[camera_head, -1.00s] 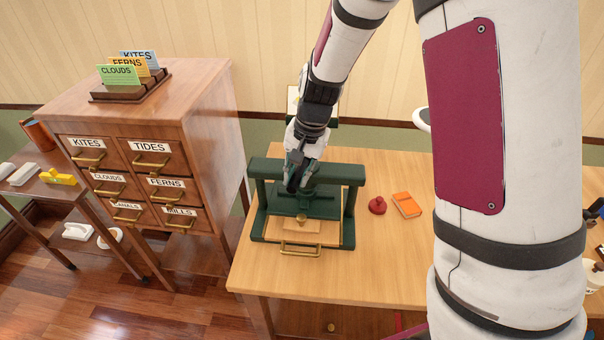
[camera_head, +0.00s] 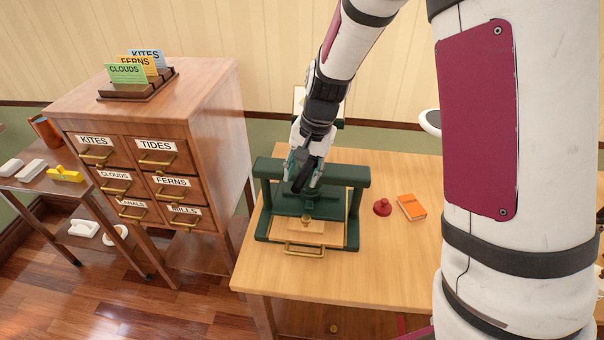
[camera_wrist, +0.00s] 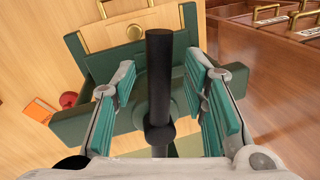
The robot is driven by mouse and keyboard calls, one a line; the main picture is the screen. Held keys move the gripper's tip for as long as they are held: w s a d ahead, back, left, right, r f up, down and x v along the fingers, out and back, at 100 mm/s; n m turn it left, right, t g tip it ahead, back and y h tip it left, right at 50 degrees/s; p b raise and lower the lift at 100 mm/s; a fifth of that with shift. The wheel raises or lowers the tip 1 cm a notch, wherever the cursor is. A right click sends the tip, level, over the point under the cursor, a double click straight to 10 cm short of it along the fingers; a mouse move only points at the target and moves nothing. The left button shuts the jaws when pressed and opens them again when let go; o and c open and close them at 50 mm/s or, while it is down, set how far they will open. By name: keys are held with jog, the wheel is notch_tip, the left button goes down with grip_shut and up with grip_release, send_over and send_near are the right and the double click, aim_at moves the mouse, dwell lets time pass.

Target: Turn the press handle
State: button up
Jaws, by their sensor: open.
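The green press (camera_head: 352,205) stands on the wooden table, with a brass-handled wooden board (camera_head: 325,238) at its front. My gripper (camera_head: 304,178) is at the top of the press, behind its crossbar area. In the wrist view the press handle, a black upright bar (camera_wrist: 159,85), stands between the two teal-padded fingers of my gripper (camera_wrist: 165,100). The fingers are open, with a visible gap on each side of the bar. The lower end of the handle is partly hidden by the gripper body.
A red knob-like object (camera_head: 382,207) and an orange book (camera_head: 411,207) lie on the table right of the press. A wooden drawer cabinet (camera_head: 215,110) stands to the left, with a gap to the table. The table's front right is clear.

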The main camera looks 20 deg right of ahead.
notch_tip(320, 180, up, 11)
jog(key=s+d, duration=0.1)
jog(key=shift+s+d, duration=0.15)
jog(key=shift+d, duration=0.25)
jog(key=shift+r, duration=0.15)
dwell(0.4)
